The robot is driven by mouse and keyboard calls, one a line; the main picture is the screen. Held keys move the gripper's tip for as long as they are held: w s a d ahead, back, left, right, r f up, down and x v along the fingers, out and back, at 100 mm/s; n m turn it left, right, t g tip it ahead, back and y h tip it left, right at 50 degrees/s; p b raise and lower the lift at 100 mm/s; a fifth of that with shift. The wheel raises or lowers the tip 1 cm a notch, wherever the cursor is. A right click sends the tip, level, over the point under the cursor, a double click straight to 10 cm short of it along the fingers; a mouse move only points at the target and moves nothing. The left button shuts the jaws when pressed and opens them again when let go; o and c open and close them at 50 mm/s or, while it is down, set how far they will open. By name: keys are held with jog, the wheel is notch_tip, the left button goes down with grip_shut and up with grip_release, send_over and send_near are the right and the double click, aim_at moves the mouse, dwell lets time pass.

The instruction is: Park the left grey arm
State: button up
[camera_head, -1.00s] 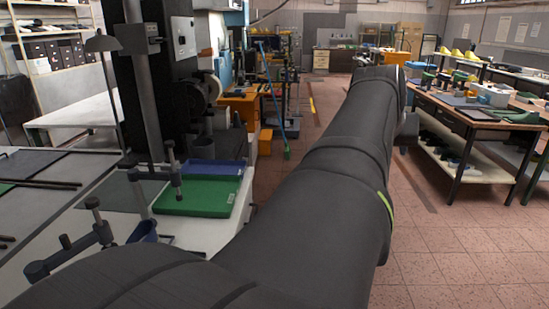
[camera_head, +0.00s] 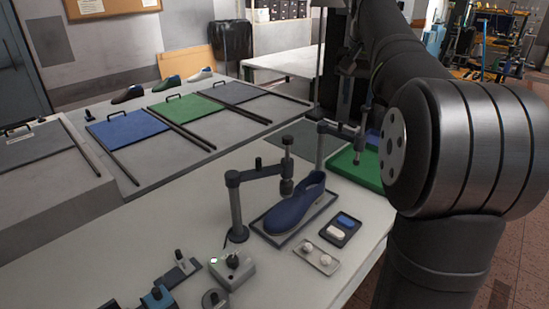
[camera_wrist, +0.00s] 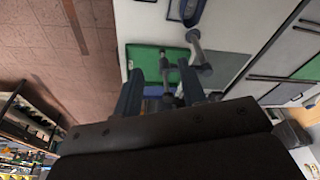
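The left grey arm (camera_head: 258,172) stands on a grey post at the table's front. It reaches right, and its vertical end piece is over a blue shoe last (camera_head: 297,207), touching it or just above. A second grey arm (camera_head: 341,130) stands behind and to the right, its end over a green tray (camera_head: 352,170). In the wrist view my gripper (camera_wrist: 159,72) is open, its two dark fingers apart above the green tray (camera_wrist: 146,54). A grey arm's end shows between the fingers; I cannot tell its depth. My gripper is not clear in the head view.
A small box with a green light (camera_head: 232,270), a plate with two white knobs (camera_head: 316,257) and a dark tray (camera_head: 340,230) lie near the blue last. Blue (camera_head: 128,132) and green (camera_head: 187,109) panels and dark rails lie behind.

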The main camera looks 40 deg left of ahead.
jog(key=s+a+n+g, duration=0.1)
jog(key=s+a+n, duration=0.1)
jog(key=s+a, duration=0.55)
jog(key=n+g+h, duration=0.1)
jog(key=n, duration=0.1)
send_over(258, 159)
jog(key=f, duration=0.1)
notch_tip(258, 159, down, 17)
jog(key=shift+f, duration=0.2)
grip_shut()
